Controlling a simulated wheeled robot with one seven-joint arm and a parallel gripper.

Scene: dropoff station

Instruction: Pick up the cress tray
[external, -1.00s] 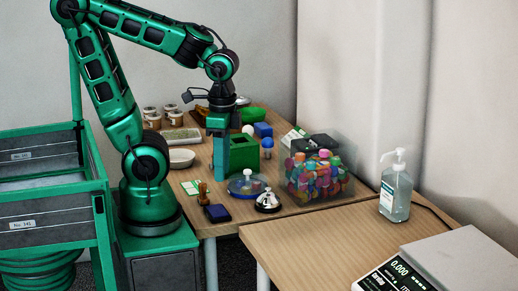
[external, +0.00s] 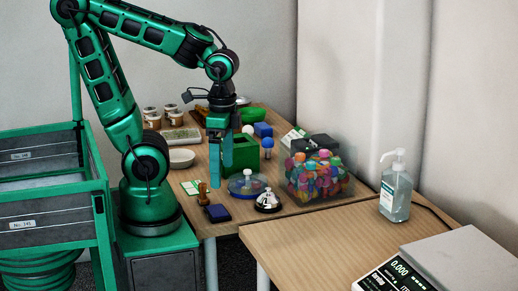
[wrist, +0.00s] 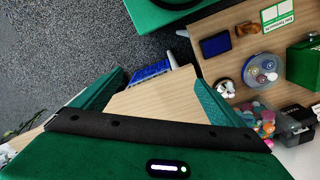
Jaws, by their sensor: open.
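The cress tray (external: 181,136) is a pale, shallow tray with a greenish-brown top. In the external view it lies flat on the back left of the wooden table, behind a white bowl. My gripper (external: 221,172) points down in front and to the right of the tray, clear of it and beside a green box. Its two teal fingers stand apart with nothing between them. In the wrist view my gripper (wrist: 160,82) shows spread fingers over the floor and a bare table part. The tray is not visible in the wrist view.
The white bowl (external: 181,158) and several small jars (external: 172,116) are near the tray. The green box (external: 245,152), a clear dish (external: 240,186), a bell (external: 268,201), an ink pad (external: 217,213) and a clear bin of colourful items (external: 316,178) crowd the table.

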